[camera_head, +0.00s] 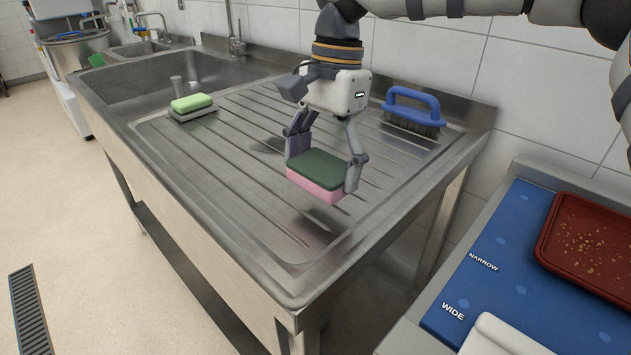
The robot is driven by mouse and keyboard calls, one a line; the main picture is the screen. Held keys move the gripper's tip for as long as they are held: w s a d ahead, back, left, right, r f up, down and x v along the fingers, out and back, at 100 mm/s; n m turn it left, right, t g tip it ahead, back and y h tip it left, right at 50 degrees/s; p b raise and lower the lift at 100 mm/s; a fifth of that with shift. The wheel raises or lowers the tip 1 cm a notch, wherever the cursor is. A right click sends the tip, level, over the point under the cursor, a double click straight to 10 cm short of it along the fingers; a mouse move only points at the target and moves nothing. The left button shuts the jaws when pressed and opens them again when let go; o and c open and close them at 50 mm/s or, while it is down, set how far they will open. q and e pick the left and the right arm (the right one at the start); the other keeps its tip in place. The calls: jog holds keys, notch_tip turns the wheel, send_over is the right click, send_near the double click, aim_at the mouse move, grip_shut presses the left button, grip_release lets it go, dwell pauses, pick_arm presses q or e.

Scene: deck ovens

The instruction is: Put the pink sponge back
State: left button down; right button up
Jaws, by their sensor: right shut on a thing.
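The pink sponge (313,190) has a dark green scouring top and hangs a little above the front right part of the ribbed steel drainboard (235,190). My right gripper (324,172) points down and is shut on it, with one finger at each end. A faint shadow lies on the steel below the sponge. My left gripper is not in view.
A green sponge (191,102) rests on a grey holder at the drainboard's left, beside the sink basin (160,92). A blue-handled brush (411,108) stands at the back right. A blue mat (490,262) marked NARROW and WIDE and a red tray (590,240) lie at right.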

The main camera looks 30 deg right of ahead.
aim_at(328, 156)
jog(key=shift+w+f, duration=0.2)
jog(key=shift+f, duration=0.5)
jog(key=shift+w+f, duration=0.2)
jog(key=shift+f, duration=0.45)
jog(key=shift+w+f, duration=0.2)
jog(key=shift+f, duration=0.5)
jog(key=o, duration=1.1)
jog(key=shift+f, duration=0.15)
jog(key=r, duration=0.4)
jog(key=d+r, duration=0.1)
jog(key=r, duration=0.7)
jog(key=shift+w+d+r, duration=0.1)
jog(key=shift+w+d, duration=0.15)
jog(key=shift+d, duration=0.1)
